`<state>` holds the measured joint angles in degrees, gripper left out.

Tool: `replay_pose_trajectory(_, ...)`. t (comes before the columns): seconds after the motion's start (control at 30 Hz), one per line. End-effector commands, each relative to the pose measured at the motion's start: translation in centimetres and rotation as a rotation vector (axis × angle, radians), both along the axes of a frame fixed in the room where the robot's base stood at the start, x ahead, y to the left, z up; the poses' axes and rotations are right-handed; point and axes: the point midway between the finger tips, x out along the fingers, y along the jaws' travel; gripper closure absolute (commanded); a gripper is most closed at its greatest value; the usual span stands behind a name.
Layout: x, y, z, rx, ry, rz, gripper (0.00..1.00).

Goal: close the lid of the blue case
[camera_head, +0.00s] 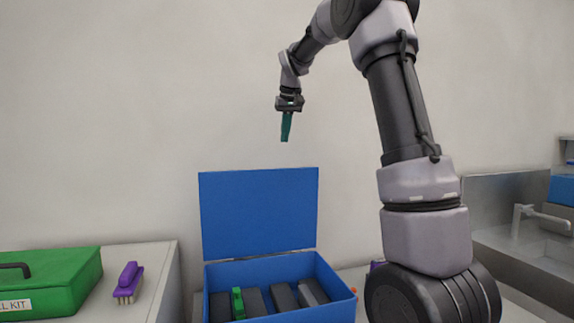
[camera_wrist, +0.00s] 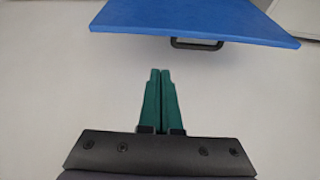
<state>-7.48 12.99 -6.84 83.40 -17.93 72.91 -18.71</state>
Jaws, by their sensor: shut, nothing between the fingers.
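The blue case (camera_head: 336,305) stands open on the worktop in the head view. Its lid (camera_head: 258,213) stands upright at the back. Several dark grey blocks and one green piece (camera_head: 238,303) lie inside. My gripper (camera_head: 285,138) is above the raised lid, pointing down, apart from it. In the wrist view the gripper's green fingers (camera_wrist: 161,72) are shut together with nothing between them. The blue lid (camera_wrist: 200,18) shows at the top of that view, beyond the fingertips, with a dark handle (camera_wrist: 196,44) on its edge.
A green kit case (camera_head: 60,280) and a purple brush (camera_head: 129,281) are on the left counter. A sink with a tap (camera_head: 522,222) is at the right. A pale wall stands behind the case. The air around my gripper is clear.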

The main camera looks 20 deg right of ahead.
Motion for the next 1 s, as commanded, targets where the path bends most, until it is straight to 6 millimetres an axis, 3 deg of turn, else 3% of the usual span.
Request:
replay_pose_trajectory(0.1, 1.8, 0.2, -0.6, -0.019, 0.009, 0.013, 1.0)
replay_pose_trajectory(0.33, 2.8, 0.2, -2.5, -0.026, 0.014, 0.017, 1.0)
replay_pose_trajectory(0.73, 5.7, 0.2, -10.2, -0.024, 0.015, 0.016, 1.0)
replay_pose_trajectory(1.0, 2.3, 0.1, -10.2, -0.024, 0.011, 0.015, 1.0)
